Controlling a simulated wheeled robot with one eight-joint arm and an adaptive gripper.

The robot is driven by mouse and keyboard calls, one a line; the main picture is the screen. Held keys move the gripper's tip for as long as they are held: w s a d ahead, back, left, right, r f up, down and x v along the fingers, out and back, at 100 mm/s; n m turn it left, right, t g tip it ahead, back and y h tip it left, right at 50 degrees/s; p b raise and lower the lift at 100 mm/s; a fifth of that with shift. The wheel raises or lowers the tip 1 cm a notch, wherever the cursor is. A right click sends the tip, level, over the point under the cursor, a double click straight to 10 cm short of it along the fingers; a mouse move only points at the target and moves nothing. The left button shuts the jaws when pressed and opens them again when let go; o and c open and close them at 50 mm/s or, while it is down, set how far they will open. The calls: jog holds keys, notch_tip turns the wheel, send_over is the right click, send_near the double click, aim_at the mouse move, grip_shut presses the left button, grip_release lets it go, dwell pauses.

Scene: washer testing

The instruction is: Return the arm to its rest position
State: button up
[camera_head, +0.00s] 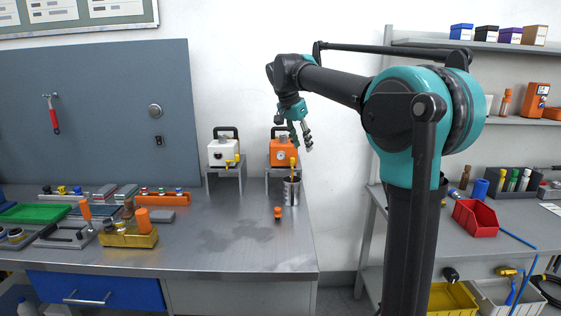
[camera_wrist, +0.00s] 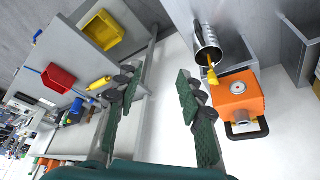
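My gripper (camera_head: 300,136) hangs from the raised arm in the head view, in the air in front of the wall and above the right end of the workbench (camera_head: 240,245). In the wrist view its two dark green fingers are spread apart, and the gap between them (camera_wrist: 160,88) is empty.
A white device (camera_head: 222,153) stands beside the orange one. A small orange piece (camera_head: 277,213) lies on the bench. Trays and tools crowd the left side. A shelf unit (camera_head: 500,150) with a red bin (camera_head: 475,217) stands at right. Floor shows between bench and shelves.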

jog(key=s+d+f+n+y, duration=0.1)
jog(key=s+d+f+n, duration=0.2)
jog(key=s+f, duration=0.7)
jog(key=s+d+f+n+y, duration=0.1)
jog(key=s+d+f+n, duration=0.2)
jog(key=s+f, duration=0.7)
jog(key=s+d+f+n+t+y, duration=0.1)
jog(key=s+d+f+n, duration=0.2)
jog(key=s+d+f, duration=0.3)
jog(key=s+f, duration=0.5)
jog(key=f, duration=0.5)
